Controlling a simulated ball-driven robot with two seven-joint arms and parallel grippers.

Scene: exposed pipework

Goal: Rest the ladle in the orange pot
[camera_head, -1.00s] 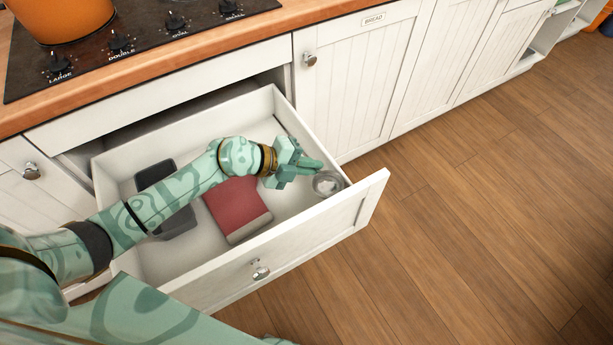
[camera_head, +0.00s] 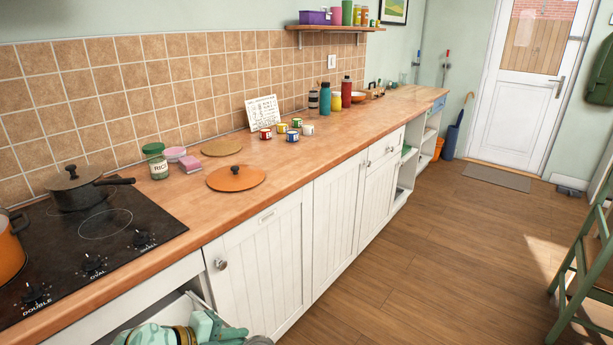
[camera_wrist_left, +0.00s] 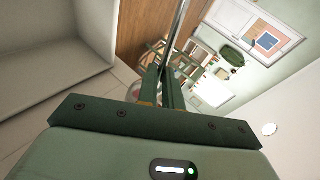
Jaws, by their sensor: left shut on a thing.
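The orange pot (camera_head: 10,252) stands on the black hob at the left edge of the head view, mostly cut off by the frame. My left gripper (camera_head: 222,329) is at the bottom edge, over the open drawer and well to the right of and below the pot. In the left wrist view its fingers (camera_wrist_left: 163,82) are shut on a thin metal shaft, the ladle (camera_wrist_left: 178,30), which runs upward out of frame. A bit of the grey bowl (camera_head: 261,341) shows beside the gripper in the head view. My right gripper is not in view.
A dark lidded saucepan (camera_head: 78,190) stands at the back of the hob (camera_head: 95,240). An orange lid (camera_head: 236,179), a rice jar (camera_head: 156,163) and several small tins lie along the counter. The open drawer (camera_head: 165,318) and the cupboard fronts are below the counter edge.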

